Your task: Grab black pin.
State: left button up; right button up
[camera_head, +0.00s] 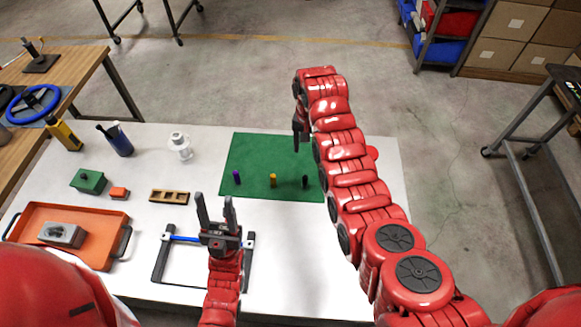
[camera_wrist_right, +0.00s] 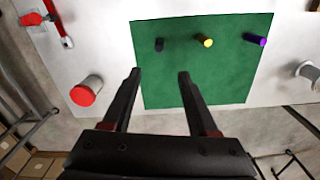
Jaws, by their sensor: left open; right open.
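The black pin (camera_head: 305,182) stands on the green mat (camera_head: 262,150) near its front right part; it also shows at the top of the right wrist view (camera_wrist_right: 159,44). A yellow pin (camera_head: 273,180) and a purple pin (camera_head: 236,177) stand to its left on the mat. My right gripper (camera_head: 299,142) is over the mat's back right part, beyond the black pin. In the right wrist view its fingers (camera_wrist_right: 158,72) are apart and empty, with the black pin past the tips. My left gripper (camera_head: 215,203) is open and empty, above the blue-barred frame (camera_head: 183,239).
On the white table stand a white stacked part (camera_head: 180,147), a wooden block (camera_head: 169,196), a green box (camera_head: 88,181) and an orange tray (camera_head: 112,225). The mat's back half is bare.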

notch_tip(320, 180, down, 5)
jog(key=b, duration=0.4)
send_over(305, 177)
jog(key=f, duration=0.6)
jog(key=shift+s, duration=0.2)
jog(key=shift+w+f, duration=0.1)
jog(key=shift+f, duration=0.35)
jog(key=shift+f+b, duration=0.45)
jog(key=shift+b, duration=0.25)
jog(key=f+b, duration=0.4)
jog(key=shift+w+f+b, duration=0.2)
jog(key=shift+f+b, duration=0.05)
jog(key=shift+b, duration=0.15)
jog(key=shift+r, duration=0.1)
grip_shut()
